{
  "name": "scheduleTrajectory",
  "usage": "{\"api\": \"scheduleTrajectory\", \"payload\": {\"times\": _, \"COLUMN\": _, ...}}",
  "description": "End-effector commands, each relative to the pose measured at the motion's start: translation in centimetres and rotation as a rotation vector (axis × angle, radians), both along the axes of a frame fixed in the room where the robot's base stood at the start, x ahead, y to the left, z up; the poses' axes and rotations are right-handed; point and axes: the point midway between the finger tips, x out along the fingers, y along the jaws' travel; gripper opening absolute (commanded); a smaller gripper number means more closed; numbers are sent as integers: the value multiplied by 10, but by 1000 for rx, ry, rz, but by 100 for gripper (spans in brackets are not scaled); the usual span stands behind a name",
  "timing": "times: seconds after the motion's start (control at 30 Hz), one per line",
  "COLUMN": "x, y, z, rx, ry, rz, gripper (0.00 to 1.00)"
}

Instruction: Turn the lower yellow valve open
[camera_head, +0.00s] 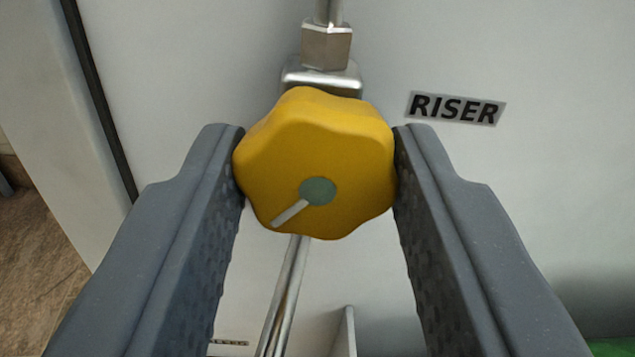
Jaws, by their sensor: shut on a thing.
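A yellow lobed valve knob (350,145) fills the middle of the view. It has a green-grey round centre and a pale pointer line that runs from the centre toward the lower left. My gripper (316,160) is shut on the knob, with one dark grey finger touching its left side and the other touching its right side. The valve's metal body (326,47) shows above and behind the knob. The fingers' inner faces are textured. Only one yellow knob is in view, so I cannot tell from this picture whether it is the lower one.
A label reading "RISER" (455,108) is on the pale panel (540,60) to the right of the knob. A thin metal pipe (284,295) runs downward below it. A dark vertical edge (98,90) and brown floor (35,250) are at left. Something green (612,347) shows at the lower right corner.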

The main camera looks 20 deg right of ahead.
Motion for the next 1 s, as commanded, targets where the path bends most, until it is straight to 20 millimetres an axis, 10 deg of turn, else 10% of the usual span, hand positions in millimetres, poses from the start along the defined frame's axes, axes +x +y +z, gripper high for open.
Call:
{"api": "scheduleTrajectory", "payload": {"times": 0.87, "x": -1, "y": 0, "z": -3, "rx": -150, "ry": 54, "rz": 2, "gripper": 12}}
{"api": "scheduleTrajectory", "payload": {"times": 0.9, "x": -1, "y": 0, "z": -3, "rx": -149, "ry": 54, "rz": 2, "gripper": 43}}
{"api": "scheduleTrajectory", "payload": {"times": 1.0, "x": -1, "y": 0, "z": -3, "rx": -149, "ry": 53, "rz": 2, "gripper": 57}}
